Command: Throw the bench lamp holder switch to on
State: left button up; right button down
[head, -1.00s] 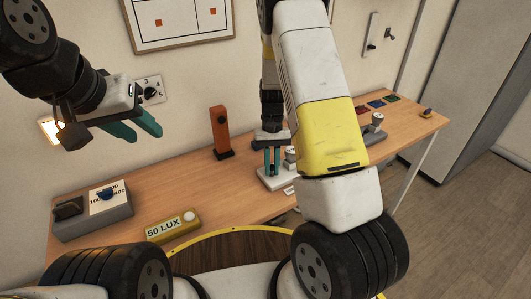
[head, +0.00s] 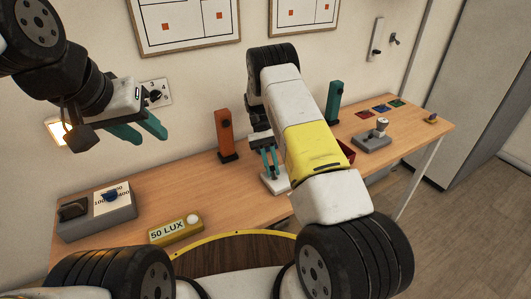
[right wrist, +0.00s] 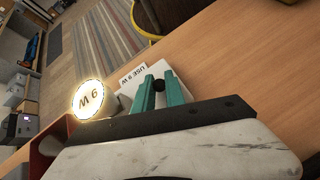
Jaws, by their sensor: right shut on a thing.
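The bench lamp holder is a white block (head: 277,185) on the bench, partly hidden by my right arm in the head view. In the right wrist view its white base (right wrist: 186,92) carries a "USE 9 W" label (right wrist: 133,73). A round lamp marked 9 W (right wrist: 90,98) glows brightly beside it. My right gripper (head: 270,168) is at the holder, its teal fingers pointing down. In the right wrist view the fingers (right wrist: 158,88) are shut with a small dark knob (right wrist: 158,84) between them. My left gripper (head: 140,130) is open and empty near the wall.
An orange post (head: 224,135) and a teal post (head: 333,103) stand at the back. A grey box with dials (head: 97,212) and a yellow "50 LUX" block (head: 175,229) are at the left. A grey lamp base (head: 371,141) and a red bin (head: 346,151) are at the right.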

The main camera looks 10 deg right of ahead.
aim_at(272, 166)
dwell(0.4)
jog(key=c, duration=1.7)
grip_release()
jog(key=shift+r, duration=0.1)
jog(key=shift+r, duration=0.3)
notch_tip(272, 166, up, 3)
jog(key=shift+w+r, duration=0.1)
jog(key=s+a, duration=0.1)
jog(key=s, duration=0.4)
jog(key=s+a, duration=0.1)
jog(key=s, duration=0.4)
jog(key=s+a+r, duration=0.1)
jog(key=s+a, duration=0.1)
jog(key=s, duration=0.3)
jog(key=shift+s, duration=0.35)
